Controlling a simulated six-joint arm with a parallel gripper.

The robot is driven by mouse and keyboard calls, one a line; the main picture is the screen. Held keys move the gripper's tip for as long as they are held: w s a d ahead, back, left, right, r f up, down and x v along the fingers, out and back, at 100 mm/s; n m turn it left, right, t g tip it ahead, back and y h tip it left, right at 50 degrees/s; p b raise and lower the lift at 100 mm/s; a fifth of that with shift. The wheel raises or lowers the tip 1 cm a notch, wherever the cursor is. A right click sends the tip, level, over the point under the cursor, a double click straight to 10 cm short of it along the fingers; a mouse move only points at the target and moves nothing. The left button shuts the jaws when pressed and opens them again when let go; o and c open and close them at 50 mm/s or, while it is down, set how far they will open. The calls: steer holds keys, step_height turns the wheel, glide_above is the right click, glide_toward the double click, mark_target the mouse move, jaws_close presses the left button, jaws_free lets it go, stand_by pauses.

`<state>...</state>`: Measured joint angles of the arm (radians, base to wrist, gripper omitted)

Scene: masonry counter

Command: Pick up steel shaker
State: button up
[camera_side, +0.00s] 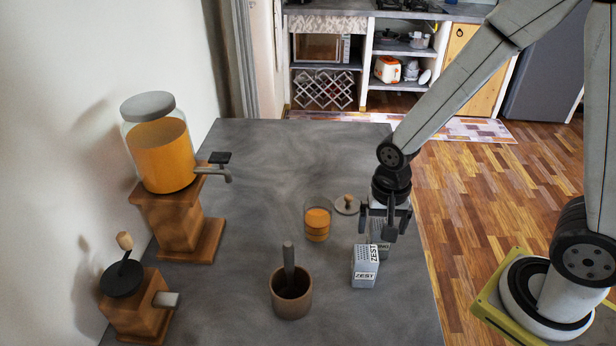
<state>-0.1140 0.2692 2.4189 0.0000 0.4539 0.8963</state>
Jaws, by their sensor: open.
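I cannot make out a thing that is plainly a steel shaker. A pale box-shaped item marked ZEST, with dotted sides (365,267), stands upright on the counter right of centre. My gripper (385,226) is open, pointing down, over the rear item. Its fingers overlap that item's upper part in the picture. I cannot tell whether they touch it, and nothing is visibly held.
A glass of orange contents (317,220) and a knobbed lid (347,205) are left of my gripper. A mortar with pestle (291,297) stands in front. A drink dispenser (165,165) and hand grinder (137,295) line the left. The counter's back (300,150) is clear.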

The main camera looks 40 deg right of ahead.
steer(key=shift+f, duration=1.45)
jaws_close()
